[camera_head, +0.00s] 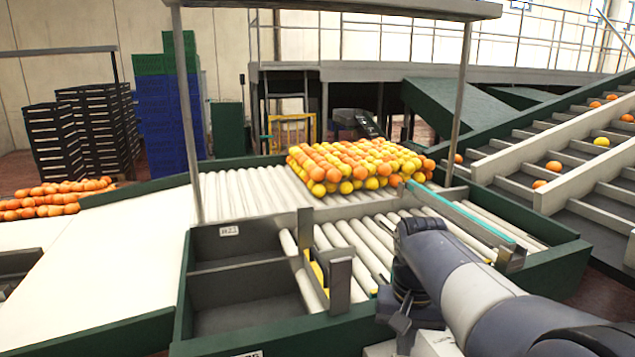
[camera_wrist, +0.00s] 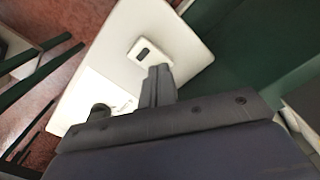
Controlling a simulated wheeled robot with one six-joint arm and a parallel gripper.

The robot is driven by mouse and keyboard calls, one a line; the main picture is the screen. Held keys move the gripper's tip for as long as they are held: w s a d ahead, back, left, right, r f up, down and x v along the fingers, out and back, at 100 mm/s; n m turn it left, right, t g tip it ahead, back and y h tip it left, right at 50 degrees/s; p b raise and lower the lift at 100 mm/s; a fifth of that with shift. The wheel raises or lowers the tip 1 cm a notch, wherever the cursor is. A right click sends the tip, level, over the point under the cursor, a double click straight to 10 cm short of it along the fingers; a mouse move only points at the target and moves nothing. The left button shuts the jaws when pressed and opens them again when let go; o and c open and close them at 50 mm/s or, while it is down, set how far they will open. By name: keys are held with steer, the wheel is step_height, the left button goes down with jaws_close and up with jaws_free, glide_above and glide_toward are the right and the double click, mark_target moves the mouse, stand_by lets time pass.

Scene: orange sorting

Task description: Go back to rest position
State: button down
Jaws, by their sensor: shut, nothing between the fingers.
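My arm reaches in from the lower right in the head view, and my gripper (camera_head: 401,335) hangs low at its end, beside the green frame of the roller table (camera_head: 590,262). In the wrist view my gripper (camera_wrist: 159,72) has its dark fingers together with nothing between them. Below the fingers is a pale panel (camera_wrist: 190,45) with a small white device (camera_wrist: 150,52) that has a dark face. The gripper body hides the lower part of that view.
Mixed oranges and yellow fruit (camera_head: 355,165) are heaped on the rollers. Two dark bins (camera_head: 240,240) sit left of my gripper. Sloped conveyors (camera_head: 565,150) carrying scattered fruit rise at right. Stacked crates (camera_head: 168,100) stand back left. Reddish floor (camera_wrist: 75,20) shows in the wrist view.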

steer(key=shift+f, duration=0.3)
steer(key=shift+r, duration=0.25)
